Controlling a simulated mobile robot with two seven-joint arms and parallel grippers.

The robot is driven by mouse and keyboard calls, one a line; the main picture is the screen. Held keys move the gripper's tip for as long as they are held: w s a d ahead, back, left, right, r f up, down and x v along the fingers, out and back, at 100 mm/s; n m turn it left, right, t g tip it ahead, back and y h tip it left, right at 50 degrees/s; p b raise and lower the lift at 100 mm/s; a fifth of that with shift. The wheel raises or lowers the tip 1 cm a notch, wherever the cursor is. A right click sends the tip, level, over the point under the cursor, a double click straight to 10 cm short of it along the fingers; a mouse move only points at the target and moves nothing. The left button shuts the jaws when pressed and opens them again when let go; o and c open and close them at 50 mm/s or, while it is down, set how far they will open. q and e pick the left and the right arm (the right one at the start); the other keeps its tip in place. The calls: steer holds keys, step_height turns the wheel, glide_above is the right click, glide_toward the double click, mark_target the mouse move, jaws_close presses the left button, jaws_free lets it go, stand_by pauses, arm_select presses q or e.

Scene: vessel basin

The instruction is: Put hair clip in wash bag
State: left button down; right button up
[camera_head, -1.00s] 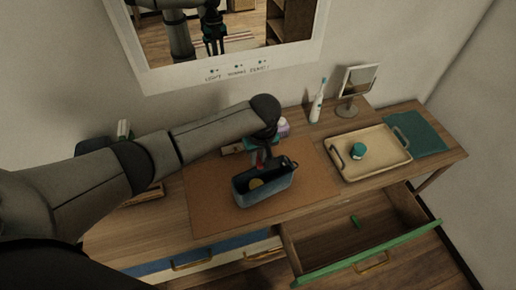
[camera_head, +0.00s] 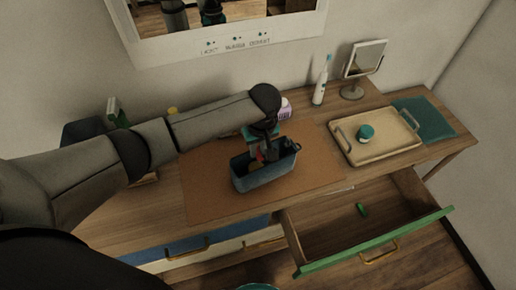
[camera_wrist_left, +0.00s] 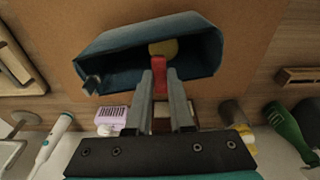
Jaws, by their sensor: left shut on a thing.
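The wash bag (camera_head: 265,180) is a dark blue, open-topped bag on the brown mat. In the left wrist view its opening (camera_wrist_left: 112,58) faces me, with a round yellow thing (camera_wrist_left: 164,48) inside. My left gripper (camera_head: 266,152) is over the bag's opening, pointing down. In the left wrist view its fingers (camera_wrist_left: 160,80) are shut on a red piece (camera_wrist_left: 160,72), which seems to be the hair clip. The clip's end is at the opening and overlaps the yellow thing in the picture. How deep it sits is unclear. My right gripper is out of view.
A brown mat (camera_head: 205,205) lies under the bag. A tray (camera_head: 382,155) with a teal-lidded jar (camera_head: 365,132), a toothbrush (camera_head: 321,82) and a small mirror (camera_head: 364,62) stand to the right. An open drawer (camera_head: 330,228) below holds a green thing (camera_head: 361,209).

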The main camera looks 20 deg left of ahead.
mark_target(261, 160)
arm_select(q)
steer(key=c, duration=0.7)
jaws_free()
steer(key=r, duration=0.5)
steer(key=s+d+r+p, duration=0.1)
steer(key=r, duration=0.9)
steer(key=shift+s+d+r+p, duration=0.1)
steer(key=shift+s+d+p, duration=0.1)
steer(key=shift+s+p, duration=0.2)
steer(key=shift+s, duration=0.1)
